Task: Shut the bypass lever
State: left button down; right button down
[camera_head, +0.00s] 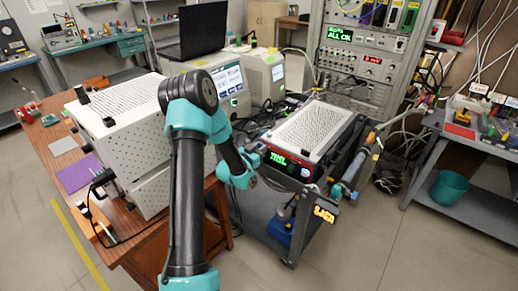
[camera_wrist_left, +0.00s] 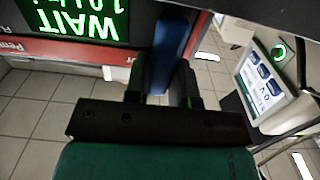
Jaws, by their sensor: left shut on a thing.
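The particle classifier (camera_head: 312,130) is a white box with a perforated top and a dark front with a green display, on a cart. The display (camera_wrist_left: 75,18) shows upside down in the left wrist view, reading WAIT. My left gripper (camera_head: 252,181) is at the left side of that front. In the left wrist view my left gripper (camera_wrist_left: 162,80) has its two dark fingers on either side of a blue lever (camera_wrist_left: 172,35) and is shut on it. In the head view the lever is hidden by the gripper. My right gripper is not in view.
A large white perforated cabinet (camera_head: 145,130) stands on a wooden table at left, close to my left arm. A screened instrument (camera_head: 230,85) is behind. A blue container (camera_head: 282,225) sits low on the cart. The floor at front right is clear.

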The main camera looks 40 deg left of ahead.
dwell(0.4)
pick_arm(q)
jog(key=c, duration=1.2)
grip_release()
jog(key=shift+c, duration=0.2)
jog(key=s+d, duration=0.1)
jog(key=s, duration=1.6)
jog(key=shift+s+d, duration=0.2)
jog(key=shift+d, duration=0.05)
jog(key=w+d+f+g+h, duration=0.4)
jog(key=d+f+g, duration=0.4)
jog(key=d+f, duration=0.65)
jog(key=s+d+f+g, duration=0.3)
jog(key=s+d+g, duration=0.1)
jog(key=d, duration=0.4)
jog(key=s+d+f+n+g+h, duration=0.1)
jog(key=s+d+f+g, duration=0.3)
jog(key=d, duration=0.5)
jog(key=shift+s+f+g, duration=0.25)
jog(key=shift+f+g, duration=0.05)
jog(key=shift+g, duration=0.3)
